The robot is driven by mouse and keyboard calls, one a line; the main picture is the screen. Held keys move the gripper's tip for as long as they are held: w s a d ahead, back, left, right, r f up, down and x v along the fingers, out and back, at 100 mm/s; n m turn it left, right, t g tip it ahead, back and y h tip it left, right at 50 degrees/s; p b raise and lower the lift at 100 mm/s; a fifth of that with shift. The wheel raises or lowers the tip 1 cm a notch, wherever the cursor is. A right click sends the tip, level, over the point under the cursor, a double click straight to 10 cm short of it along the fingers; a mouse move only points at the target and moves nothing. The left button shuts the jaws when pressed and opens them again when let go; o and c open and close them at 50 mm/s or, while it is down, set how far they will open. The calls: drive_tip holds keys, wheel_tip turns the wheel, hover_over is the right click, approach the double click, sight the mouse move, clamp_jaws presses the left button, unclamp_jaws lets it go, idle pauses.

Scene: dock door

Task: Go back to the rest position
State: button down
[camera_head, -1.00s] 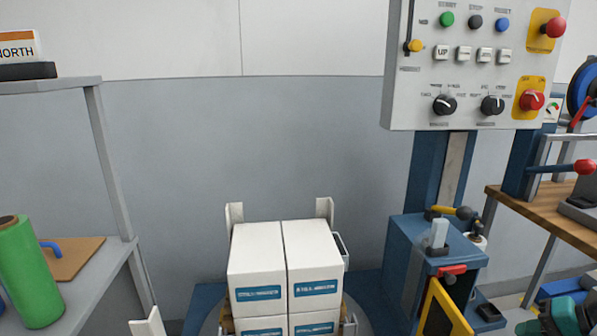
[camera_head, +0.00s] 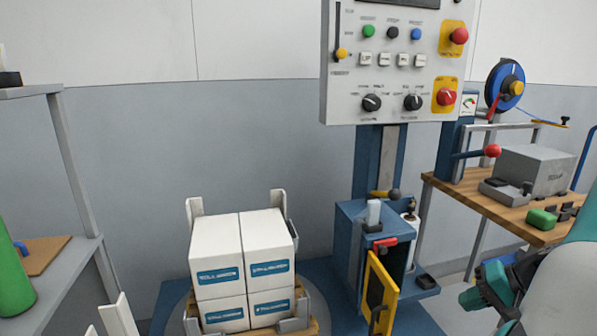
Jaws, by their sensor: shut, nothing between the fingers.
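Part of my arm (camera_head: 572,288), white and teal, reaches into the lower right corner of the head view. A smaller teal and dark part of it (camera_head: 492,286) shows left of the white link, in front of the floor and below the wooden bench. I cannot make out any gripper fingers there; the bottom edge cuts the arm off. No thing is seen held by the arm. The arm part shows apart from the cabinet with the yellow door (camera_head: 381,293).
White boxes (camera_head: 216,247) are stacked on a pallet between upright white brackets. A control panel (camera_head: 390,75) stands behind, above the blue cabinet (camera_head: 357,222). A wooden bench (camera_head: 480,203) with a grey box (camera_head: 537,172) is at right. A grey shelf (camera_head: 72,262) with a green roll (camera_head: 12,273) is at left.

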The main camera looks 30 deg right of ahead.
drive_tip(key=w+a+r+n+g+p, duration=0.2)
drive_tip(key=w+a+r+n, duration=0.15)
drive_tip(key=a+r, duration=0.3)
drive_tip(key=w+a+r+n+g+y+p, duration=0.1)
drive_tip(key=w+a+r+n+p, duration=0.15)
drive_tip(key=w+a+r, duration=0.35)
drive_tip(key=w+a+r+n+g+p, duration=0.1)
drive_tip(key=w+a+r+n+g, duration=0.1)
drive_tip(key=a+r+n, duration=0.45)
drive_tip(key=s+a+r+n+p, duration=0.1)
drive_tip(key=s+a+r+n, duration=0.1)
drive_tip(key=a, duration=0.5)
drive_tip(key=s+a+r+n+g+h+p, duration=0.1)
drive_tip(key=s+a+r+n+p, duration=0.1)
drive_tip(key=s+a+r, duration=0.3)
drive_tip(key=s+a+r+n+g+p, duration=0.1)
drive_tip(key=s+a+r, duration=0.3)
drive_tip(key=a, duration=0.6)
drive_tip(key=shift+s+r+n+p, duration=0.25)
drive_tip(key=shift+s+n+p, duration=0.2)
drive_tip(key=shift+n+p, duration=0.1)
